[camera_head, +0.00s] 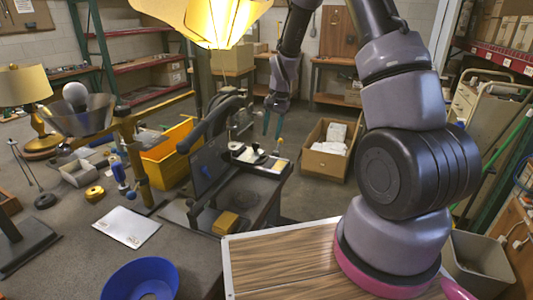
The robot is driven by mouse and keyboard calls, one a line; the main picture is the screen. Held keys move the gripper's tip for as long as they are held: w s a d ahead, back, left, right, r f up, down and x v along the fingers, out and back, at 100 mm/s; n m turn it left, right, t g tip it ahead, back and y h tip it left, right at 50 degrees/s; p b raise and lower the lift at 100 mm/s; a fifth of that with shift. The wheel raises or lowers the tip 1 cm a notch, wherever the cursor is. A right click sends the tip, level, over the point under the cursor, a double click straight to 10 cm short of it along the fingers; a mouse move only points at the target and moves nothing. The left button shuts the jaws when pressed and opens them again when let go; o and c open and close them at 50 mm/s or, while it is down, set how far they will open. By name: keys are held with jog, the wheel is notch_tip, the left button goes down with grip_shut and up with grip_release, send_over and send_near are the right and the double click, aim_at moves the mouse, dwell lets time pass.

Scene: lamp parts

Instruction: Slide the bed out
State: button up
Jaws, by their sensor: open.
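The gripper appears clear of the bed, though the depth is hard to judge.
The grey bench holds a blue bowl (141,280), white paper (127,226), a yellow bin (170,152) and a brass lamp (40,143). A lit yellow shade (205,18) hangs above the press. A cardboard box (328,151) stands on the floor beyond, with open floor around it.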

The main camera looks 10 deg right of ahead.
aim_at(266, 158)
jog(key=f, duration=0.3)
jog(key=a+f, duration=0.1)
jog(key=f, duration=0.2)
jog(key=w+f, duration=0.1)
jog(key=f, duration=0.3)
jog(key=shift+a, duration=0.15)
jog(key=shift+r, duration=0.1)
grip_shut()
dwell(0.9)
